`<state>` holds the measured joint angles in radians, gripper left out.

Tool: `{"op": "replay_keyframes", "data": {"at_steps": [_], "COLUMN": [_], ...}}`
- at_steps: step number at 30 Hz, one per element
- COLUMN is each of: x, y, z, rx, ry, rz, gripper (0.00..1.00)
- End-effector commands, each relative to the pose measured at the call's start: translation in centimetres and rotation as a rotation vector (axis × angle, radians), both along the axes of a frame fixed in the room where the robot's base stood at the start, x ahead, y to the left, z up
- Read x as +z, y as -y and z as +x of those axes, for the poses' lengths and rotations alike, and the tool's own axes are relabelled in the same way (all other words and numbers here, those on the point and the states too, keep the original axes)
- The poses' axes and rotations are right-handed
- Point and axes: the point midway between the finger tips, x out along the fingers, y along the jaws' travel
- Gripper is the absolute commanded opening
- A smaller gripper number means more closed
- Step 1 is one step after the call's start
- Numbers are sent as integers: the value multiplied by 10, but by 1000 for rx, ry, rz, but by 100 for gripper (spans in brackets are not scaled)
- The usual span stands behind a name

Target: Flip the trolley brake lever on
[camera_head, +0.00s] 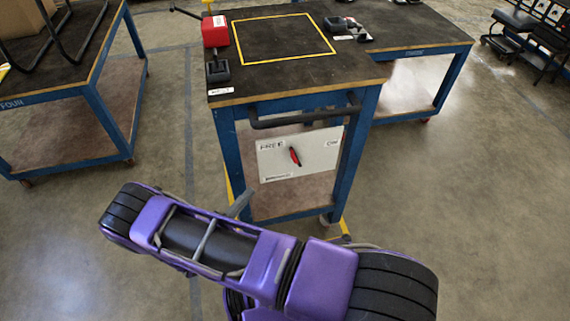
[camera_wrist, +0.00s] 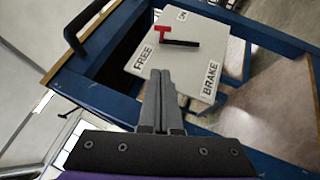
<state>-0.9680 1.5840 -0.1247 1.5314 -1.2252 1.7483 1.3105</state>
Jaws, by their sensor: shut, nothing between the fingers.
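The brake panel (camera_head: 325,148) is a pale plate on the front of a blue trolley (camera_head: 228,150). It carries a FREE label at its upper left and another label, apparently ON, at its upper right. The small lever (camera_head: 294,156) has a red grip and leans up and left, toward the FREE side. In the wrist view the panel (camera_wrist: 190,75) also shows a BRAKE label, and the lever (camera_wrist: 180,42) shows a red T-shaped end and black bar. My gripper (camera_head: 243,203) is shut and empty, in front of the panel's lower left and apart from the lever.
A dark handle bar (camera_head: 305,115) juts out above the panel. The trolley top (camera_head: 280,85) holds a red box (camera_head: 215,32) and black parts. Another blue trolley (camera_head: 105,115) stands at the left. The floor (camera_head: 480,210) at the right is clear.

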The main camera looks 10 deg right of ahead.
Motion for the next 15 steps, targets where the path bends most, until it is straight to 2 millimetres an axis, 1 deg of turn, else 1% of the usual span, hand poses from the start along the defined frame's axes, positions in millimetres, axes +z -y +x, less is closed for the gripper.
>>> {"op": "replay_keyframes", "data": {"at_steps": [3, 11, 15], "x": [-4, -4, -2], "y": [0, 0, 5], "z": [-1, -1, 2], "rx": [7, 7, 5], "ry": [-6, -5, -4], "rz": [-8, -7, -7], "gripper": [0, 0, 0]}}
